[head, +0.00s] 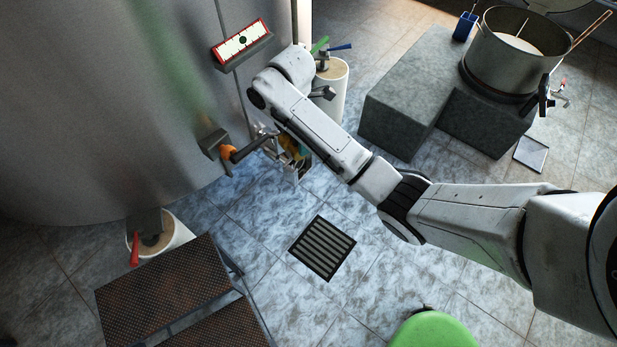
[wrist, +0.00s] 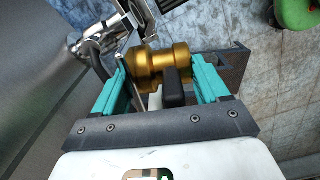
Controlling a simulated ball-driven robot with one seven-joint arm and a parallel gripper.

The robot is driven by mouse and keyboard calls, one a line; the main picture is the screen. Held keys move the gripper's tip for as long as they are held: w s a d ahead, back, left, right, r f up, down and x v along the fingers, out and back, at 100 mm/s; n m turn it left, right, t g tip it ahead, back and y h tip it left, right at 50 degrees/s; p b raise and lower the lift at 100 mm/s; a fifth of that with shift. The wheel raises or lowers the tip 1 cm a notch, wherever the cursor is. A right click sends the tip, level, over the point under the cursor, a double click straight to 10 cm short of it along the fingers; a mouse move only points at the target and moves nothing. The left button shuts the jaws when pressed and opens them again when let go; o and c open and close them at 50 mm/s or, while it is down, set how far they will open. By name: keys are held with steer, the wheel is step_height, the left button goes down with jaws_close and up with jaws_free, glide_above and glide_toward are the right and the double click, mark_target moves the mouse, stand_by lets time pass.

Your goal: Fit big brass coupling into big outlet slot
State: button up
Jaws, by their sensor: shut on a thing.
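The big brass coupling (wrist: 151,66) is a gold-coloured, stepped round body lying sideways in the wrist view. My gripper (wrist: 163,75) has its teal fingers on either side of it and is shut on it. A dark block covers part of its near side. In the head view my gripper (head: 288,152) is low beside the tank, mostly hidden by my arm, with only small teal and yellow patches showing. A chrome outlet fitting (wrist: 97,40) lies just up and left of the coupling in the wrist view. I cannot make out the slot itself.
The large steel tank (head: 110,90) fills the left. An orange fitting (head: 229,152) with a dark handle juts from it. A perforated step (head: 165,285), a floor drain (head: 322,248) and a green stool (head: 432,332) stand around mostly clear tiles. Grey blocks (head: 405,110) carry a pot (head: 515,60).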

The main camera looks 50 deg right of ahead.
steer(key=d+n, duration=0.3)
steer(key=d, duration=0.1)
step_height(320, 180, down, 9)
steer(key=shift+s+d+n, duration=0.25)
steer(key=shift+d+n, duration=0.05)
steer(key=shift+d, duration=0.1)
steer(key=shift+f, duration=0.35)
steer(key=shift+f+b, duration=0.25)
steer(key=shift+b, duration=0.1)
steer(key=o, duration=1.4)
